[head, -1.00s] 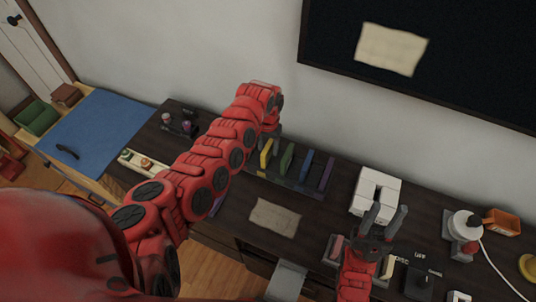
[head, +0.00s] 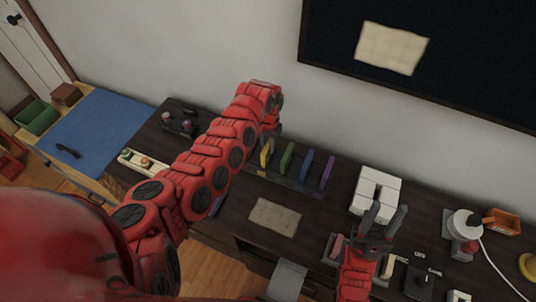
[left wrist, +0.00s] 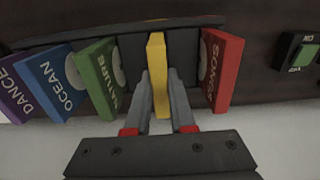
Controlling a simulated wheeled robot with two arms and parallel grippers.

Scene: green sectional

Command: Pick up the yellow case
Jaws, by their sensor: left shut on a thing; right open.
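The yellow case (head: 265,157) stands upright in a dark rack (head: 298,184) on the desk, partly hidden by my left arm in the head view. In the left wrist view the yellow case (left wrist: 157,70) is between the two grey fingers of my left gripper (left wrist: 160,92), which is shut on it. The case still sits in the rack's row, with the green case (left wrist: 99,78) on one side and the red case (left wrist: 221,68) on the other. My right gripper (head: 385,214) is open and empty near the white box (head: 376,190).
Blue (left wrist: 55,80) and purple (left wrist: 12,95) cases stand beyond the green one. A paper sheet (head: 275,216) lies in front of the rack. A white lamp base (head: 463,222) is at the right. A wall with a dark board (head: 470,60) rises behind the desk.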

